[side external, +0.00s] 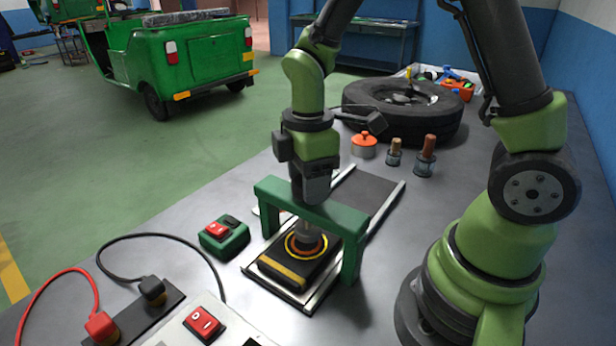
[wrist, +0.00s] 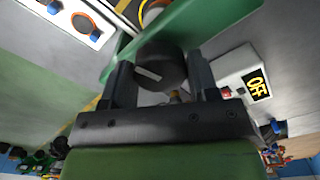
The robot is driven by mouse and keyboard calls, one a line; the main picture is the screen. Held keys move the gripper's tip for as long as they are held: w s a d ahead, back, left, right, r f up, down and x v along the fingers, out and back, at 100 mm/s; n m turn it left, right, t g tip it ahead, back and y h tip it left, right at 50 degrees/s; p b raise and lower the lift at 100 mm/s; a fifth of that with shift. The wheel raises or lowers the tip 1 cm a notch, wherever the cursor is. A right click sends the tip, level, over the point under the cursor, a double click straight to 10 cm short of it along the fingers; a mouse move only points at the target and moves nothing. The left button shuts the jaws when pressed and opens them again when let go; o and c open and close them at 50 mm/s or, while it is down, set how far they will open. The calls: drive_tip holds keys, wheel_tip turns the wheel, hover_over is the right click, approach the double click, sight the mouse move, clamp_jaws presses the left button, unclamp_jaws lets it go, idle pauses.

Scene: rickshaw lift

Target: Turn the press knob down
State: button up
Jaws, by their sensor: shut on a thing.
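The press is a green frame (side external: 312,206) standing over a black block (side external: 290,270) with a yellow stripe and a yellow-orange ring on top. A grey rod runs down from the crossbar towards the ring. In the wrist view the press knob (wrist: 160,68) is a dark round cylinder with a pale mark, beside the green crossbar (wrist: 190,32). My gripper (wrist: 161,76) has one finger on each side of the knob and is shut on it. In the side view my gripper (side external: 312,188) points down at the crossbar and hides the knob.
A green box with a red switch (side external: 222,236) stands left of the press. A white box with a red rocker switch (side external: 203,323) and cable plugs are at the front left. A tyre (side external: 403,108), an orange-lidded pot (side external: 363,146) and wooden-handled tools (side external: 426,158) stand behind.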

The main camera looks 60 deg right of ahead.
drive_tip(key=m, duration=0.4)
drive_tip(key=shift+m, duration=0.3)
drive_tip(key=m, duration=0.3)
drive_tip(key=shift+m, duration=0.4)
drive_tip(key=m, duration=1.2)
drive_tip(key=shift+m, duration=0.3)
drive_tip(key=m, duration=0.3)
drive_tip(key=shift+m, duration=0.4)
drive_tip(key=m, duration=0.4)
drive_tip(key=shift+m, duration=1.8)
